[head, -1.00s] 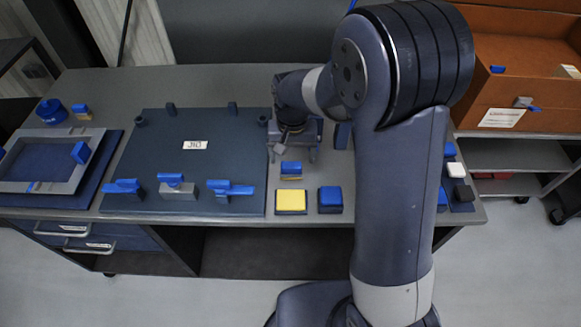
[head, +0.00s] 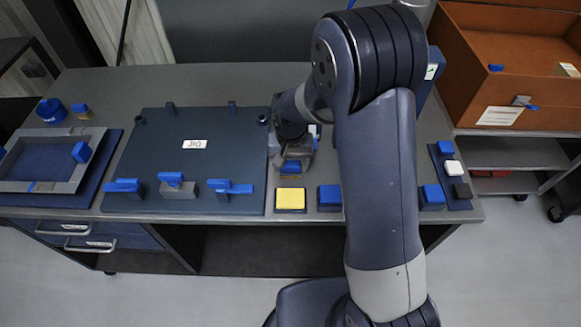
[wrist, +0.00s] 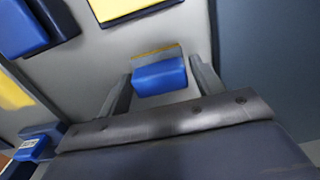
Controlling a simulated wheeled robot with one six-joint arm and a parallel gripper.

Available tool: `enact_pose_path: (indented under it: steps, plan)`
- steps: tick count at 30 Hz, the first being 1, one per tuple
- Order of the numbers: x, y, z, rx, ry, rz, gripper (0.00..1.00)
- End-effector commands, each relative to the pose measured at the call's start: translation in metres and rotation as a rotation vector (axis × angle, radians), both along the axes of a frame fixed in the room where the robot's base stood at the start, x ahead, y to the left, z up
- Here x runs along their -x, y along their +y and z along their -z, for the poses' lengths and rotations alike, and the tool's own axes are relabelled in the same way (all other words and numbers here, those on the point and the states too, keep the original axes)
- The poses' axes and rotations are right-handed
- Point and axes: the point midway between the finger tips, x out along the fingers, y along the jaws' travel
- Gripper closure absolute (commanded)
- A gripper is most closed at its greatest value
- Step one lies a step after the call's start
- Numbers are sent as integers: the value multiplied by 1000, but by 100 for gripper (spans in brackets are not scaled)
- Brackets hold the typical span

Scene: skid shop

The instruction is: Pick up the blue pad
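A square blue pad (head: 329,196) on a dark base lies at the table's front, just right of a yellow pad (head: 290,198). It shows at the upper left of the wrist view (wrist: 20,27). A smaller blue block (head: 291,168) with a yellowish strip lies behind the yellow pad. In the wrist view this block (wrist: 160,77) sits between the fingers of my gripper (wrist: 162,85), with slight gaps on both sides. My gripper (head: 293,160) is open and low over the small block, behind and left of the blue pad. Contact with the block cannot be told.
A dark board (head: 225,135) with blue clamps lies left of my gripper. A grey frame (head: 90,165) is farther left. More blue, white and black pads sit on a dark strip (head: 437,163) at the right. An orange bin (head: 470,60) stands behind it.

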Motion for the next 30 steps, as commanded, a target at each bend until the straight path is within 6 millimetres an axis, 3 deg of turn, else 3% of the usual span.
enact_pose_path:
  steps: [12, 20, 30]
  plan:
    - [0, 0, 0, 0, 0, 0, 72]
    - [-1, 0, -5, -1, -2, 0, 72]
    - [-1, 0, -66, -2, -6, 0, 72]
